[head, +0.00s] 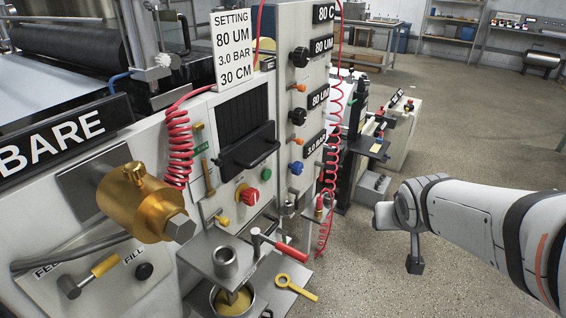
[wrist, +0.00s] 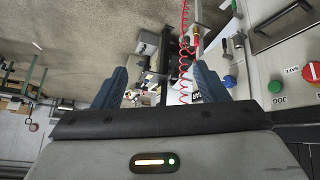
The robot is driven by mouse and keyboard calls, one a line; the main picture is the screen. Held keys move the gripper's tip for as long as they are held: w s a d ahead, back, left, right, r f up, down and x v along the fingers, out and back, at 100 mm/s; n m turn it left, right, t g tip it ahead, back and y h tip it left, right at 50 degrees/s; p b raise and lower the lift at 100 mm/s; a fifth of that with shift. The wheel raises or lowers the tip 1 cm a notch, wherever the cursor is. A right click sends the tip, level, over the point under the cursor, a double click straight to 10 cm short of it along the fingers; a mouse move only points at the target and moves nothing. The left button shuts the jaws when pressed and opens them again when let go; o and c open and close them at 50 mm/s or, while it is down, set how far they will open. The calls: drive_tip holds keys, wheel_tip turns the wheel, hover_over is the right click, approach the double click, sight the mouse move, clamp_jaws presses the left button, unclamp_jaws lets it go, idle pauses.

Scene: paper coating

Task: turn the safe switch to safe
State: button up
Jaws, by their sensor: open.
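A red knob (wrist: 312,72) with a pale bar across it shows at the right edge of the wrist view, beside a small SAFE label (wrist: 291,70). A green button (wrist: 275,87) with a JOG label is next to it. In the head view a red knob (head: 248,196) sits on the machine's front panel, below the dark handle. My gripper (wrist: 162,86) is open, its two dark fingers apart with nothing held. It is off to one side of the panel and touches no knob.
A gold cylinder (head: 147,203) juts from the machine front. A red-handled lever (head: 285,246) and a metal tray stick out below the panel. Coiled red hoses (head: 333,140) hang beside the panel. The floor (head: 365,275) between my arm and the machine is clear.

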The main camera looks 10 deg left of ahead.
drive_tip(key=w+a+f+n+t+y+b, duration=0.25)
drive_tip(key=w+a, duration=0.25)
drive_tip(key=w, duration=0.4)
drive_tip(key=n+g+y+b, duration=0.3)
drive_tip(key=n+y+b, duration=0.4)
drive_tip(key=y, duration=0.8)
approach(255, 199)
drive_tip(key=x, duration=0.3)
drive_tip(key=shift+n, duration=0.45)
drive_tip(key=p+x, duration=0.1)
drive_tip(key=x, duration=0.6)
drive_tip(key=shift+w+a, duration=0.15)
drive_tip(key=shift+a, duration=0.1)
drive_tip(key=shift+c, duration=0.5)
drive_tip(key=shift+f, duration=0.1)
drive_tip(key=c, duration=0.9)
